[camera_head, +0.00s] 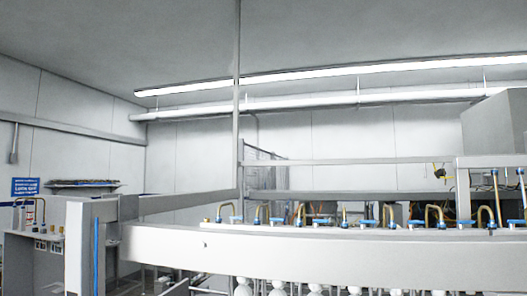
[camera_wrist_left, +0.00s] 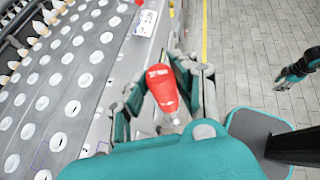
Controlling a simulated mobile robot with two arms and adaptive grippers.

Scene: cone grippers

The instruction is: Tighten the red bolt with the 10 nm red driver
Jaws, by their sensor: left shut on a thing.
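My left gripper (camera_wrist_left: 165,88) shows in the left wrist view, with teal and grey fingers. It is shut on a red driver (camera_wrist_left: 161,82), whose rounded red body stands out between the fingers. The driver's lower end and any torque marking are hidden or too small to tell. I cannot make out a red bolt in either view. The gripper is beside a metal panel with rows of round white discs (camera_wrist_left: 85,78). Neither gripper shows in the head view.
A white label plate (camera_wrist_left: 146,22) sits on the panel's edge. Paved floor with a yellow line (camera_wrist_left: 204,30) lies to the right. In the head view, a long white beam (camera_head: 300,249) crosses in front, with brass hooked pipes and blue fittings (camera_head: 362,223) above it.

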